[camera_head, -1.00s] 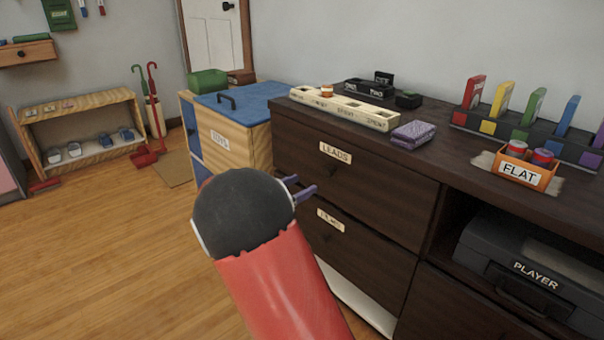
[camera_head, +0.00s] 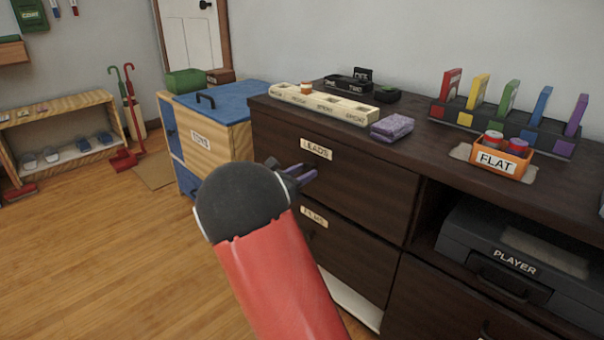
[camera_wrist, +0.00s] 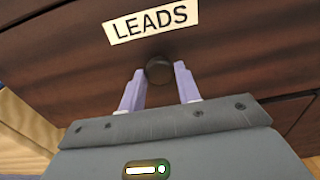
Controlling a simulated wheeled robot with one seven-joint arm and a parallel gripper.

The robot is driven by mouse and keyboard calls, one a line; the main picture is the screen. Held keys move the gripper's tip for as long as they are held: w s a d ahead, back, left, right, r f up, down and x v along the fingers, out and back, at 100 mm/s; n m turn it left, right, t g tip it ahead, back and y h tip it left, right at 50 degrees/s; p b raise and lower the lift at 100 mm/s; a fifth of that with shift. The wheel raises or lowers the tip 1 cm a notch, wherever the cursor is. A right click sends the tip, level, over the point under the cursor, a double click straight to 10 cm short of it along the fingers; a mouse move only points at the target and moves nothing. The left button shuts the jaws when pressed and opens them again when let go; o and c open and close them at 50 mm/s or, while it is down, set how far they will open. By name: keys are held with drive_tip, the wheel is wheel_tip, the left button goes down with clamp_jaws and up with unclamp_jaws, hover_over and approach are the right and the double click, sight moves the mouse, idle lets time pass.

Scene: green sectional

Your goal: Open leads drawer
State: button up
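The leads drawer (camera_head: 350,188) is the upper dark wood drawer of the cabinet and is shut. Its white "LEADS" label (camera_head: 316,149) also shows in the wrist view (camera_wrist: 151,21). The drawer's round dark knob (camera_wrist: 159,70) is below the label in the wrist view. My gripper (camera_head: 303,174) is in front of the drawer, and its two pale purple fingers are spread. In the wrist view my gripper (camera_wrist: 158,84) has one finger on each side of the knob, with a gap on both sides. In the head view my arm hides the knob.
Below is another dark drawer with a partly hidden label (camera_head: 314,217). The cabinet top holds a cream tray (camera_head: 322,104), a purple block (camera_head: 392,127) and an orange "FLAT" box (camera_head: 497,160). A wooden chest with a blue lid (camera_head: 228,97) stands left. The wooden floor (camera_head: 110,240) at left is clear.

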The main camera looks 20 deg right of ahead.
clamp_jaws()
drive_tip(key=p+v, duration=0.7)
drive_tip(key=v, duration=1.8)
drive_tip(key=shift+r, duration=0.1)
drive_tip(key=shift+o, duration=2.4)
unclamp_jaws()
drive_tip(key=v, duration=0.8)
drive_tip(key=shift+d, duration=0.1)
